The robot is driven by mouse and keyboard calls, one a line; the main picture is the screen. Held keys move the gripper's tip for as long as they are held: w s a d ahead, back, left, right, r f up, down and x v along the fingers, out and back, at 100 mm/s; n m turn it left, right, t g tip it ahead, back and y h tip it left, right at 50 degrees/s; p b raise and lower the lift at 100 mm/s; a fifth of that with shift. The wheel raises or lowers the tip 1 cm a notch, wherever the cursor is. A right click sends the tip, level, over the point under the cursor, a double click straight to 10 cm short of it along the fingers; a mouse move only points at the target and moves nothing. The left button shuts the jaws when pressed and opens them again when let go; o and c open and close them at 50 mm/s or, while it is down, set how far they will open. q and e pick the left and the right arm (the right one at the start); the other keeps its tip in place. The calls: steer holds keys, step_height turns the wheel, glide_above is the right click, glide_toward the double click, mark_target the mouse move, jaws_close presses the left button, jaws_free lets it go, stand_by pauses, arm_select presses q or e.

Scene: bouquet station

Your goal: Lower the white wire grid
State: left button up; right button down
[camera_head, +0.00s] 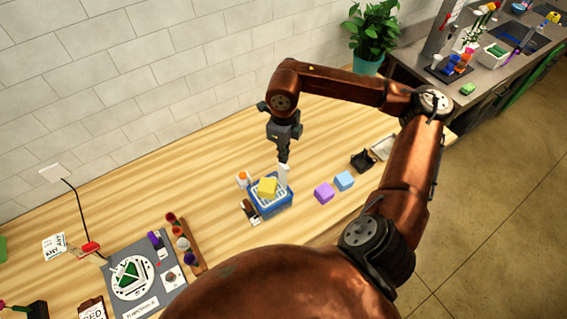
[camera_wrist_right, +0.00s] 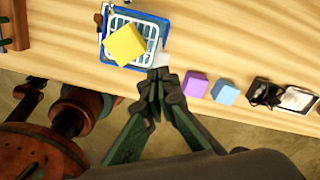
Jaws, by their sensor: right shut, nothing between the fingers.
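The white wire grid (camera_wrist_right: 120,28) lies in the blue bin (camera_wrist_right: 108,62), inside its rim. A yellow block (camera_wrist_right: 126,45) sits on the grid and covers part of it. In the head view the blue bin (camera_head: 279,208) stands on the wooden table with the yellow block (camera_head: 267,187) at its top. My right gripper (camera_head: 284,158) points down at the bin's back right side, fingers shut. In the wrist view the right gripper (camera_wrist_right: 160,76) is beside a small white piece (camera_wrist_right: 161,59) at the bin's edge; I cannot tell whether they touch. My left gripper is not in view.
A purple block (camera_head: 324,193) and a light blue block (camera_head: 344,181) stand right of the bin. A black holder (camera_head: 363,160) is farther right. An orange-capped bottle (camera_head: 243,179) stands close at the bin's left. A grey turntable station (camera_head: 150,300) is at left.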

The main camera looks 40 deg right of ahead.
mark_target(284, 168)
steer(key=shift+f, duration=0.15)
stand_by(0.3)
steer(key=shift+f+b, duration=1.75)
steer(key=shift+f, duration=0.3)
steer(key=shift+f+b, duration=1.35)
steer(key=shift+f, duration=0.15)
steer(key=shift+f+b, duration=0.8)
steer(key=shift+f, duration=0.25)
steer(key=shift+r, duration=0.2)
steer(key=shift+r+p, duration=1.25)
steer(key=shift+r, duration=1.15)
